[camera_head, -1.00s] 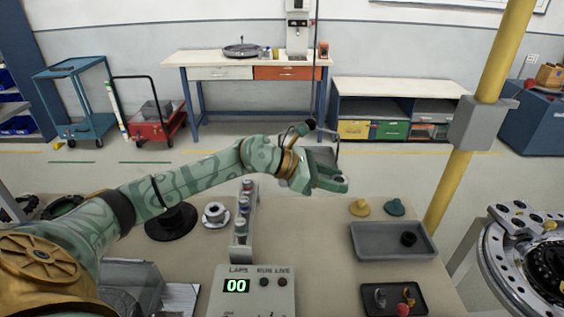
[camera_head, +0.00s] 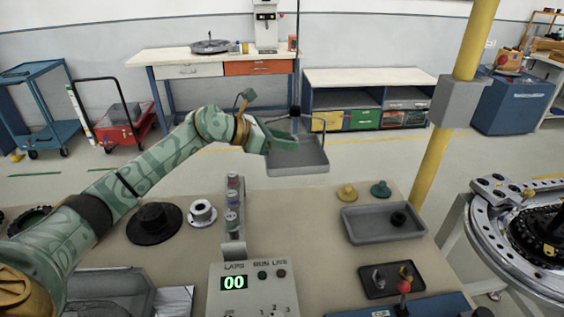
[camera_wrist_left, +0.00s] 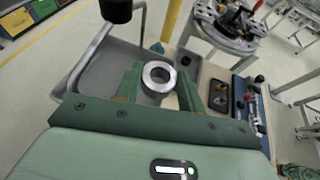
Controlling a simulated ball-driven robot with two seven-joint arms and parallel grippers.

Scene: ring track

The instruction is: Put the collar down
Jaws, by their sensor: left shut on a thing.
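The collar (camera_wrist_left: 147,78) is a short bright metal ring with a round hole. In the left wrist view it sits between the green fingers of my left gripper (camera_wrist_left: 158,82), which is shut on it. In the head view my left gripper (camera_head: 286,140) is at the far left part of a grey hanging pan (camera_head: 298,168); I cannot make out the collar there. The pan hangs by a wire frame from a dark line. In the left wrist view the pan (camera_wrist_left: 112,62) lies left of and beyond the collar. My right gripper is not in view.
The table below holds a grey tray (camera_head: 346,227) with a black ring (camera_head: 398,219), a vial rack (camera_head: 233,250), a white spool (camera_head: 202,213) and a lap counter box (camera_head: 252,300). A yellow post (camera_head: 432,165) stands right of the pan. A ring track (camera_head: 490,220) is at the right.

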